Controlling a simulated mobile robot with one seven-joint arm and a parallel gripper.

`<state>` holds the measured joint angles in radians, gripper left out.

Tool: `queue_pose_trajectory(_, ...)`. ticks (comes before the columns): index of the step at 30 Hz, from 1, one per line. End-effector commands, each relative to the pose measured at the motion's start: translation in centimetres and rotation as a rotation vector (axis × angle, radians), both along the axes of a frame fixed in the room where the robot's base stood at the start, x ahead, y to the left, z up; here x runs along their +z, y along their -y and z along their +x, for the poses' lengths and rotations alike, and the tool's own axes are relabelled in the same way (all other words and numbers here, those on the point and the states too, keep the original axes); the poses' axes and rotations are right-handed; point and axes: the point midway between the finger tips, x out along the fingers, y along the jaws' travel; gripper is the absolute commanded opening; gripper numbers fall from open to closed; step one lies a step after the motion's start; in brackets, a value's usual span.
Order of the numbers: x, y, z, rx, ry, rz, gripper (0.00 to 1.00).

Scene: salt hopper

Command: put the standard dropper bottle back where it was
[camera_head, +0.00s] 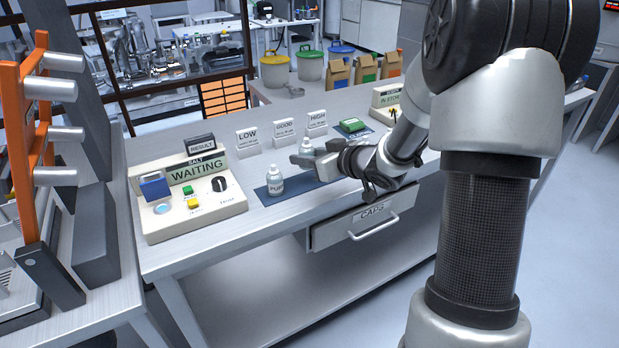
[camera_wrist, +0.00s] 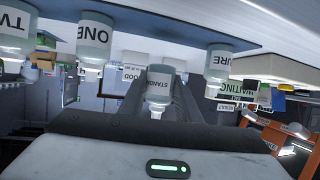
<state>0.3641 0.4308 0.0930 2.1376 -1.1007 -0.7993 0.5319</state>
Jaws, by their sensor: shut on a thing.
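My gripper (camera_head: 308,158) is shut on a small white dropper bottle, the standard bottle (camera_head: 306,146), over the back of the blue mat (camera_head: 310,184).
Cards LOW (camera_head: 248,139), GOOD (camera_head: 284,132) and HIGH (camera_head: 317,122) stand behind the mat. A control panel reading WAITING (camera_head: 198,171) is at left. A green object (camera_head: 352,125) lies at back right. The CAPS drawer (camera_head: 358,222) below is shut.

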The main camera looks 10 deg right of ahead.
Motion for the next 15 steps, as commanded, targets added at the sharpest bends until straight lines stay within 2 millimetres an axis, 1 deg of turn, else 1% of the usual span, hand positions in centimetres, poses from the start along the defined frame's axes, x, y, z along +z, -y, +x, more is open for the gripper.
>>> queue_pose_trajectory(1,-0.5,0.0,0.0,0.000,0.000,0.000,0.08)
queue_pose_trajectory(5,-1.5,0.0,0.0,-0.001,-0.001,0.002,0.08)
queue_pose_trajectory(10,-4.0,0.0,0.0,-0.001,-0.002,0.001,0.08)
queue_pose_trajectory(12,-4.4,0.1,0.0,-0.001,-0.001,0.000,0.08)
queue_pose_trajectory(15,-4.3,0.1,0.0,-0.001,0.000,0.000,0.08)
